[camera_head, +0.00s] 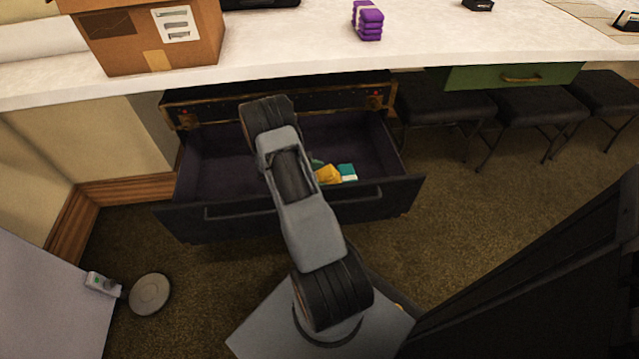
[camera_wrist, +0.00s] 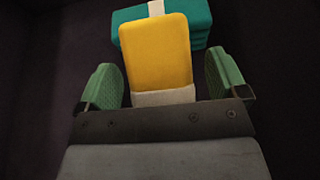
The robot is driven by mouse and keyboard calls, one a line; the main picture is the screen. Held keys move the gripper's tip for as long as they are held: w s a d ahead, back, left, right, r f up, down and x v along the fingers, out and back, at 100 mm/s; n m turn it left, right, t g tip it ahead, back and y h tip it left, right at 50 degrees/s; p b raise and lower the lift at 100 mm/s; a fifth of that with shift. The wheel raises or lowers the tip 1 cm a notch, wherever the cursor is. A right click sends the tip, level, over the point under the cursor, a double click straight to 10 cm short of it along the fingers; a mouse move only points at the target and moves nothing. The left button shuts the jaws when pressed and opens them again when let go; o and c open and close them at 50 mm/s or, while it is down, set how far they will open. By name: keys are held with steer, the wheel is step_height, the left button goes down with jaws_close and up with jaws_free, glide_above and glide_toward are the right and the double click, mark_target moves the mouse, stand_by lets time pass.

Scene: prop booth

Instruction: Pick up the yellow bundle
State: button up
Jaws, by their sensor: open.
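The yellow bundle (camera_wrist: 157,55) has a pale band and lies in the open dark drawer, partly over a teal bundle (camera_wrist: 203,25). In the head view the yellow bundle (camera_head: 328,174) shows just right of my arm, with the teal bundle (camera_head: 347,171) beside it. My gripper (camera_wrist: 164,80) is open, with one green finger on each side of the yellow bundle's near end. Gaps show between the fingers and the bundle. In the head view my arm hides most of my gripper.
The drawer (camera_head: 222,213) has walls on all sides, and its left part is empty. The counter above holds a cardboard box (camera_head: 150,35) and a purple bundle (camera_head: 368,20). Dark stools (camera_head: 445,100) stand to the right of the drawer.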

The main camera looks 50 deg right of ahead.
steer(key=shift+c, duration=0.2)
steer(key=shift+r, duration=0.1)
steer(key=c, duration=1.2)
